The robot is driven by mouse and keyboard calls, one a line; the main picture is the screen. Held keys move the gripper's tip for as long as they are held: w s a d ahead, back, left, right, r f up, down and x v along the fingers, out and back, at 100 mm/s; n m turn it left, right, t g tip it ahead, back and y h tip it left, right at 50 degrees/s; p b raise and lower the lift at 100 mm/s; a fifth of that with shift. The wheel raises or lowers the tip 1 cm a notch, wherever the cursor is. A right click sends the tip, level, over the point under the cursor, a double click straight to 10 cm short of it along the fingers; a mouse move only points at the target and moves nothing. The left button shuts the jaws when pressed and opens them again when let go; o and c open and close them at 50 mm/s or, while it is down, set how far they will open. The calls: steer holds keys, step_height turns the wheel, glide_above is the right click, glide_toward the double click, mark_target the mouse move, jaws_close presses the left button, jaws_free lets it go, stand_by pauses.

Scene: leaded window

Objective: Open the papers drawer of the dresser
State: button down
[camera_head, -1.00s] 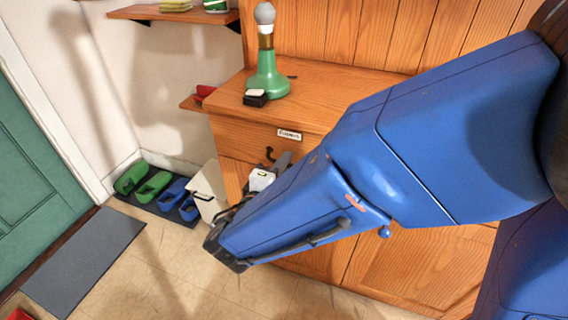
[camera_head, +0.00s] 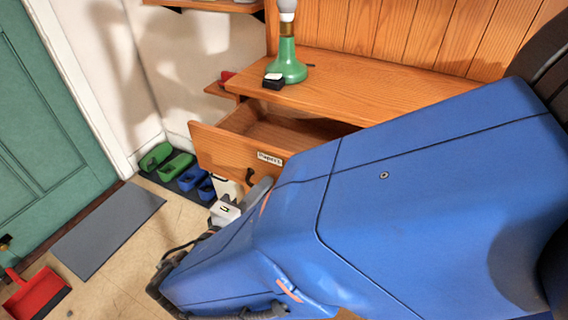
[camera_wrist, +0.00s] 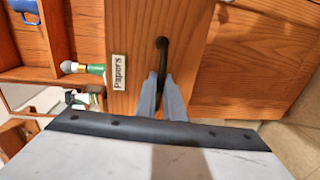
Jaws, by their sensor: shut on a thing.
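The papers drawer (camera_head: 222,150) of the wooden dresser (camera_head: 385,88) stands pulled out, and its inside shows from above. Its label reads "Papers" in the wrist view (camera_wrist: 118,70). The dark curved handle (camera_wrist: 162,52) is on the drawer front. My gripper (camera_wrist: 164,88) is shut on the handle, with its two grey fingers around the lower part. In the head view my blue arm hides the right part of the drawer and most of the gripper; the handle (camera_head: 249,177) shows just beyond it.
A green lamp (camera_head: 287,65) and a small black-and-white object (camera_head: 273,81) stand on the dresser top. Green and blue shoes (camera_head: 178,166) lie on a dark mat by the wall. A grey mat (camera_head: 108,230) and red dustpan (camera_head: 36,292) are on the floor by the green door (camera_head: 50,130).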

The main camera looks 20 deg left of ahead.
steer(key=shift+s+a, duration=0.2)
steer(key=shift+s, duration=2.45)
steer(key=c, duration=1.9)
jaws_free()
steer(key=shift+o, duration=0.2)
